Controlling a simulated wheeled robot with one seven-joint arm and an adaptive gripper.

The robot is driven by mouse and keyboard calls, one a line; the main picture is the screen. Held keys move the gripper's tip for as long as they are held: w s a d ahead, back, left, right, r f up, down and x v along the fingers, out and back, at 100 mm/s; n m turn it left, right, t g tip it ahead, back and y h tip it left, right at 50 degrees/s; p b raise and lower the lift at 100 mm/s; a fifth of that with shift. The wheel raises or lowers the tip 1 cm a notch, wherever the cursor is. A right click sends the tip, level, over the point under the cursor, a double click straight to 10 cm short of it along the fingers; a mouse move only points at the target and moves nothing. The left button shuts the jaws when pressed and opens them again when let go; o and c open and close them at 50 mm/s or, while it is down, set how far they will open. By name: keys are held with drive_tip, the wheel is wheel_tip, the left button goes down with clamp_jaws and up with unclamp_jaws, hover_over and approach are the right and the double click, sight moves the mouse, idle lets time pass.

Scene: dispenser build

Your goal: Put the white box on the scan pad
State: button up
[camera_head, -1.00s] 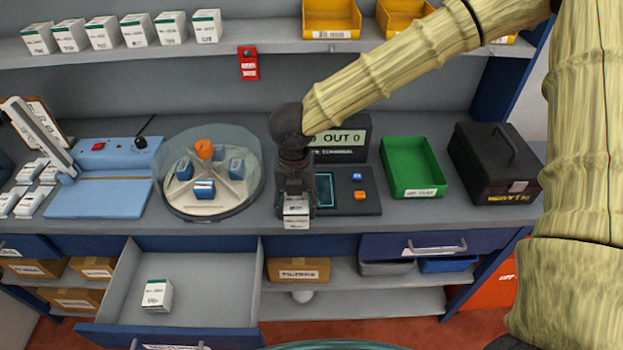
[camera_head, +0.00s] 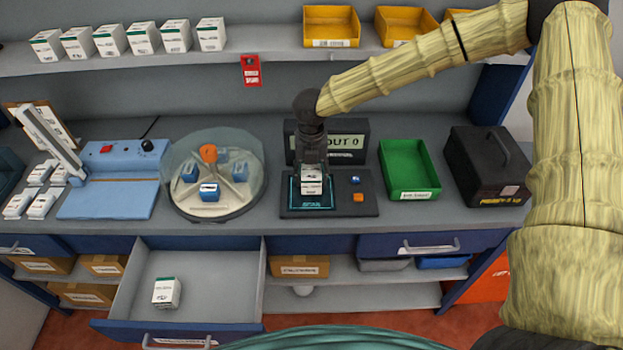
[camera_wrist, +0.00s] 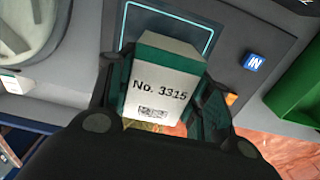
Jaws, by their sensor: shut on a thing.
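My gripper (camera_head: 312,174) is shut on a white box (camera_head: 311,187) with a label and a dark green band. In the wrist view the white box (camera_wrist: 162,85) sits between the two fingers, and its face reads "No. 3315". The scan pad (camera_head: 327,205) is a dark plate with a glowing cyan square outline. The box is over the cyan square in the head view. The scan pad (camera_wrist: 236,62) lies behind the box in the wrist view. I cannot tell whether the box touches the pad.
A blue button (camera_head: 354,181) and an orange button (camera_head: 359,197) are on the pad's right. A display (camera_head: 349,141) stands behind. A round carousel (camera_head: 242,200) is to the left and a green bin (camera_head: 408,165) to the right. An open drawer (camera_head: 215,290) holds another white box (camera_head: 166,293).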

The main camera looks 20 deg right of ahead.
sight(311, 170)
drive_tip(key=shift+f+p, duration=0.65)
drive_tip(key=shift+f, duration=0.85)
drive_tip(key=shift+f, duration=0.1)
drive_tip(key=o, duration=1.2)
drive_tip(key=shift+c, duration=0.2)
wheel_tip(311, 170, up, 12)
drive_tip(key=b, duration=0.3)
